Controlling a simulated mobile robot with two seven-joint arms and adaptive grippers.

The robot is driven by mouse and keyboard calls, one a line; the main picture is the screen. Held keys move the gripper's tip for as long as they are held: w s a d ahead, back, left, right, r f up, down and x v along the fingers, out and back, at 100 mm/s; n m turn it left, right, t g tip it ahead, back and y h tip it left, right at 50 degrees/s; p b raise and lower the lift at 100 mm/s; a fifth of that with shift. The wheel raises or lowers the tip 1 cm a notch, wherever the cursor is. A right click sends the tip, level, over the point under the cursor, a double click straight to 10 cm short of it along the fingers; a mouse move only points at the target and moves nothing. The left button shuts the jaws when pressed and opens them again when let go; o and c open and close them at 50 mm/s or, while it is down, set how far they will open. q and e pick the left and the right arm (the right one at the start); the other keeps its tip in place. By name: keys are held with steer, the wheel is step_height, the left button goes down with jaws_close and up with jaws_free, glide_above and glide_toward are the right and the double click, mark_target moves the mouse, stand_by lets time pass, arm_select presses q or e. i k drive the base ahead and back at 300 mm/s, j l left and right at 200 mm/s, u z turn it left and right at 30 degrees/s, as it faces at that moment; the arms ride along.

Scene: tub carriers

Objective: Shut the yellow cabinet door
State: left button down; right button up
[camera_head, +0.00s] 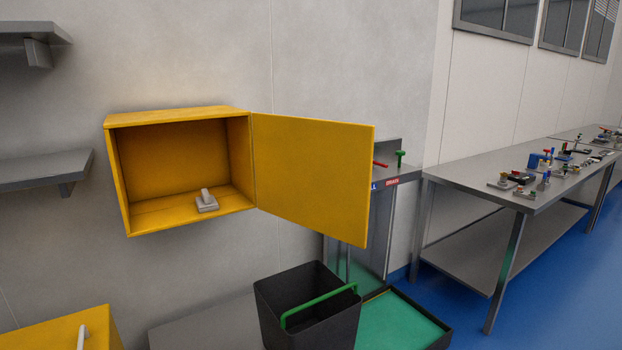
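The yellow cabinet (180,113) is fixed to the grey wall, left of the middle of the head view. Its yellow door (312,178) is hinged on the cabinet's right side and stands wide open, swung out to the right. A small light grey object (207,203) with an upright knob lies on the cabinet floor. The rest of the cabinet's inside looks empty. Neither of my grippers shows in the head view.
Below the door stand a black tub (300,325) with a green handle (318,303) and a green-topped dark tray (397,325). Grey shelves (45,170) are at left. Another yellow box (50,335) is at lower left. A metal table (470,175) with several parts stands right.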

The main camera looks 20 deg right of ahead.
mark_target(315, 174)
steer(key=l+u, duration=0.35)
steer(key=l, duration=0.6)
steer(key=l+u, duration=0.35)
steer(key=l, duration=0.65)
steer(key=l+u, duration=0.35)
steer(key=l, duration=0.6)
steer(key=l+u, duration=0.2)
steer(key=l, duration=0.75)
steer(key=k+l, duration=0.35)
steer(key=k, duration=0.2)
steer(key=u, duration=0.05)
